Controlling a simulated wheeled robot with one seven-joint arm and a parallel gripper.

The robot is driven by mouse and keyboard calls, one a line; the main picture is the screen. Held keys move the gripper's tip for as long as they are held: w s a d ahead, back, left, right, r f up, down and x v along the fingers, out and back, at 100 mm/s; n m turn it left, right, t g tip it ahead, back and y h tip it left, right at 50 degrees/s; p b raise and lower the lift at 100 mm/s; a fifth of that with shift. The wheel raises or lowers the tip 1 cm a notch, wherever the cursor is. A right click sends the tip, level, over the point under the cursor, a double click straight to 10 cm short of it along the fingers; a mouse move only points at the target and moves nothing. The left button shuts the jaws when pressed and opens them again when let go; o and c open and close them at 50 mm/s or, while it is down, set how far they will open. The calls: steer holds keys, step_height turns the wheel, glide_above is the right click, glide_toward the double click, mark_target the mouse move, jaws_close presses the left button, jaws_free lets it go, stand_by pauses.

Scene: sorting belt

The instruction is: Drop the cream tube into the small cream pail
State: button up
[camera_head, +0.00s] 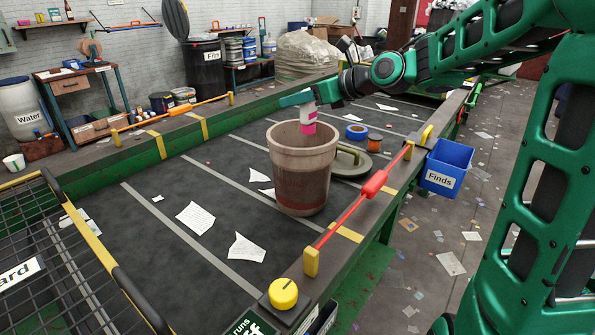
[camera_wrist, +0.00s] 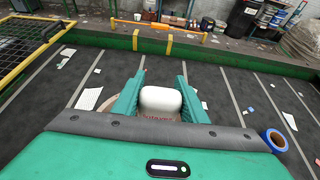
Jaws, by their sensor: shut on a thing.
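The cream tube (camera_head: 308,116) is white with a pink lower end and hangs upright from my gripper (camera_head: 306,97). My gripper is shut on it. The pail (camera_head: 303,182) is beige, stained and upright on the dark belt, and the tube's pink end shows over its open mouth. I cannot tell whether that end is just above the rim or slightly inside. In the wrist view, the tube's white end (camera_wrist: 160,99) sits between both green fingers of my gripper (camera_wrist: 160,95). The tube and fingers hide most of the pail there.
A round lid (camera_head: 350,160) lies right of the pail, with a blue tape roll (camera_head: 356,132) and an orange roll (camera_head: 375,142) behind. A red-handled bar (camera_head: 374,184) runs along the near belt edge. A blue Finds bin (camera_head: 447,167) hangs outside. Papers lie on the belt's left.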

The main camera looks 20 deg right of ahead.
steer(key=shift+f, duration=2.45)
steer(key=o, duration=1.1)
steer(key=shift+s, duration=0.1)
steer(key=shift+o, duration=0.2)
steer(key=v, duration=1)
steer(key=shift+s+d, duration=0.2)
steer(key=shift+s, duration=0.05)
